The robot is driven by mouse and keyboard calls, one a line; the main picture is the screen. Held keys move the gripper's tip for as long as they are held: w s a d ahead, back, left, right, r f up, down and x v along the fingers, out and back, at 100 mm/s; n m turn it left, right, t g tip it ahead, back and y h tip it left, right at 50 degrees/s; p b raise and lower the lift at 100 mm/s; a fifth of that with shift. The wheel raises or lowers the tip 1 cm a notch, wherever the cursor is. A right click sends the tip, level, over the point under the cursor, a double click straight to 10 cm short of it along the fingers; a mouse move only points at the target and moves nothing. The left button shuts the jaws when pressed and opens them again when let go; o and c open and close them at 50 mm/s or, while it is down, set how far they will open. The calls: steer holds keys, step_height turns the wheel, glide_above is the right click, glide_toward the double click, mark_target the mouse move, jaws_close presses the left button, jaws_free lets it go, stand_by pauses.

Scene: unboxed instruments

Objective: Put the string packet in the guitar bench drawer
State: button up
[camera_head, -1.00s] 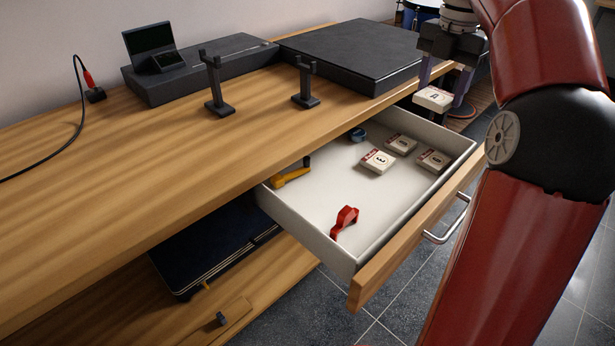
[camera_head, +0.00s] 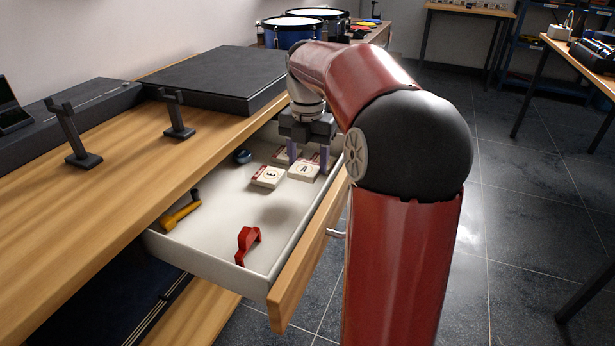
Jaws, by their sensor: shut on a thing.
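My gripper (camera_head: 308,157) points down over the far right part of the open white drawer (camera_head: 217,207). It is shut on a cream string packet (camera_head: 304,171) marked "A", which sits low between its fingers. I cannot tell whether this packet touches the drawer floor or another packet. A similar packet (camera_head: 267,177) marked "E" lies just left of it. Other packets beside and behind it are partly hidden by my gripper. The drawer is pulled out from under the wooden bench (camera_head: 130,172).
The drawer also holds a red clip-like tool (camera_head: 247,244), a yellow-handled tool (camera_head: 180,214) and a small blue item (camera_head: 242,156). Two black stands (camera_head: 178,117) and a dark flat case (camera_head: 217,75) are on the bench. The drawer's left-middle floor is clear.

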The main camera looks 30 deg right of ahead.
mark_target(308, 164)
steer(key=shift+f+b, duration=0.3)
steer(key=shift+f, duration=1.85)
steer(key=o, duration=0.7)
steer(key=shift+f, duration=0.15)
steer(key=shift+c, duration=0.2)
step_height(308, 164, up, 12)
steer(key=shift+r+p, duration=0.2)
steer(key=shift+p, duration=0.8)
